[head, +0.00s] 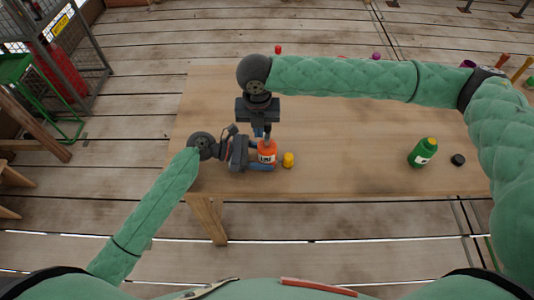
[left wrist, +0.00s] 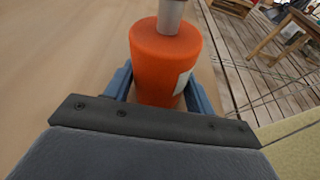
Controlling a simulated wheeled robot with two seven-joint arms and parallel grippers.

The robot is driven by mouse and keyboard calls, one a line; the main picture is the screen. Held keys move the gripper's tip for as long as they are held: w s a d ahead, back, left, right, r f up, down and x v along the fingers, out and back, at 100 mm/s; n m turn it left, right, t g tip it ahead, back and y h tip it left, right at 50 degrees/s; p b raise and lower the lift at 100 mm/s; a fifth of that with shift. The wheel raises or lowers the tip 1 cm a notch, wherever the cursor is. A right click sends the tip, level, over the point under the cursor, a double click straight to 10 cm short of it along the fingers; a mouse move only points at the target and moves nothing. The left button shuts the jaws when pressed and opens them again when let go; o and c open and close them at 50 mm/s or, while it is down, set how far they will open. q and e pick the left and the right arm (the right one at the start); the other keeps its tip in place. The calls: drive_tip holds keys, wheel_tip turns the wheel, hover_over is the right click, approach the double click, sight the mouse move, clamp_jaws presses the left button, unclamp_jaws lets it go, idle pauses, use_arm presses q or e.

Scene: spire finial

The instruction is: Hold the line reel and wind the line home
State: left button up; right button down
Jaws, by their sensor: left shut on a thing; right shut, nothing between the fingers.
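The line reel (head: 267,151) is an orange cylinder with a white label, near the front left of the table. My left gripper (head: 262,157) is shut around its sides; the blue fingers flank it. In the left wrist view the orange reel (left wrist: 165,55) stands between the fingers, and a grey cylindrical piece (left wrist: 171,14) rises from its top. My right gripper (head: 263,133) points down just above the reel, shut with nothing between its fingers, close to the grey piece. I cannot tell whether they touch. No line is visible.
A small yellow piece (head: 288,160) is right of the reel; whether it is joined is unclear. A green bottle (head: 422,152) and a black cap (head: 458,160) are at the right of the wooden table (head: 345,155). The table between is clear. Small coloured items lie beyond the far edge.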

wheel_tip(320, 180, up, 7)
idle(0.9)
idle(0.4)
use_arm(q)
drive_tip(key=o, duration=0.8)
drive_tip(key=shift+o, duration=0.2)
